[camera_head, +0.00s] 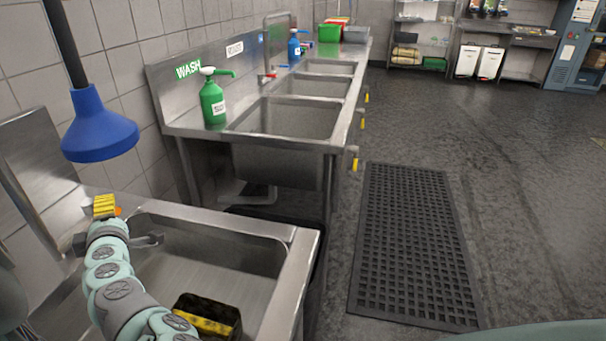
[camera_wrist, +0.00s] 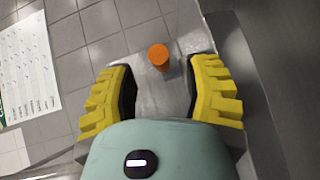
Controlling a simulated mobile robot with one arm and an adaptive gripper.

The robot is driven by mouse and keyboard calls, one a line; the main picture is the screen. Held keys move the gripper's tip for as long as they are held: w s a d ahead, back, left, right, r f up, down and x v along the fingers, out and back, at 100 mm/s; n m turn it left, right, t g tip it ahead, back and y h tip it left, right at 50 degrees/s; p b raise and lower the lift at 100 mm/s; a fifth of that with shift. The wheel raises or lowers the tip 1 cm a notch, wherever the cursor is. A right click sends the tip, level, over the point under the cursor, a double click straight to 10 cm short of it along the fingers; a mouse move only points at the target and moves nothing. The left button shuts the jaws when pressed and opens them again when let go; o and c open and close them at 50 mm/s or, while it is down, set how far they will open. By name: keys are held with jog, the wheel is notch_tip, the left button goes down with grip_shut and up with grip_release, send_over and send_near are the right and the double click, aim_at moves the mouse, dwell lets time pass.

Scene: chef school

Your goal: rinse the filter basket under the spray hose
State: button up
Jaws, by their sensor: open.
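The spray hose hangs at the left in the head view, with a blue bell-shaped head (camera_head: 98,130) on a black hose. It is above and left of the sink (camera_head: 215,240). A dark box-like thing with a yellow band (camera_head: 207,316) is low in that sink; I cannot tell whether it is the filter basket. My gripper (camera_head: 105,206) is at the sink's far left rim, below the spray head. In the wrist view my gripper (camera_wrist: 160,85) has its yellow fingers wide apart, with nothing held. A small orange cylinder (camera_wrist: 158,57) stands on the steel ledge ahead, between the fingertips.
A steel counter with several basins (camera_head: 290,117) runs along the wall, carrying a green soap pump bottle (camera_head: 213,103) and a blue bottle (camera_head: 294,47). A black rubber mat (camera_head: 415,240) lies on the floor to its right. The floor beyond is clear.

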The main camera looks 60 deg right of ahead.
jog(key=shift+x, duration=2)
jog(key=shift+a, duration=0.1)
jog(key=shift+o, duration=0.4)
grip_shut()
